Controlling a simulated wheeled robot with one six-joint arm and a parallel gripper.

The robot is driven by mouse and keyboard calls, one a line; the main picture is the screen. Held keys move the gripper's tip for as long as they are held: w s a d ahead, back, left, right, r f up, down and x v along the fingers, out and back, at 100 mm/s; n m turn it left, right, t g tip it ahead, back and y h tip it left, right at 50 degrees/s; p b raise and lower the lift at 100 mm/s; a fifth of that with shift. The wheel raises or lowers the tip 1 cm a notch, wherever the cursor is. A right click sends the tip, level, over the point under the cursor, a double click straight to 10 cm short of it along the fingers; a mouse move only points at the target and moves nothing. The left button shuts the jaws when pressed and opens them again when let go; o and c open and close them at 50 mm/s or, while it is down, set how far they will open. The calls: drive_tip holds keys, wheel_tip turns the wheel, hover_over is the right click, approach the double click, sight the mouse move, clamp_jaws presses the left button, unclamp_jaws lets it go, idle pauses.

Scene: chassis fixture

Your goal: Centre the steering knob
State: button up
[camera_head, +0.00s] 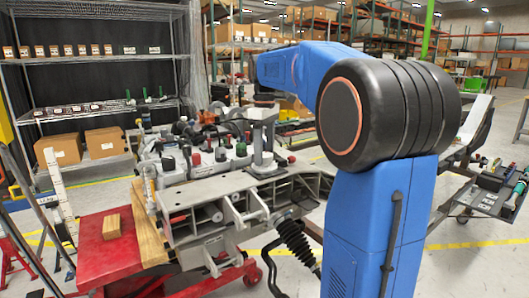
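The chassis fixture (225,205) is a grey metal frame in the middle of the view. Several small black, grey and red-topped parts (197,158) stand on or behind its far side. I cannot tell which part, if any, is the steering knob. My blue arm reaches from the right foreground back over the fixture. A grey upright piece (263,140) stands below the arm's far end, above the fixture's plate. My gripper seems to be at that end, but its fingers are too small and merged with the parts behind to make out.
A black coil-over damper (297,243) hangs at the fixture's front. Wire shelving (100,60) with boxes is behind left. A tool tray (490,190) stands at right. My arm hides much of the right-centre.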

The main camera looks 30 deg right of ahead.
drive_tip(key=c, duration=0.7)
drive_tip(key=shift+c, duration=0.2)
drive_tip(key=shift+m, duration=0.3)
drive_tip(key=m, duration=1)
drive_tip(key=shift+m, duration=0.3)
drive_tip(key=m, duration=1.2)
drive_tip(key=shift+m, duration=0.4)
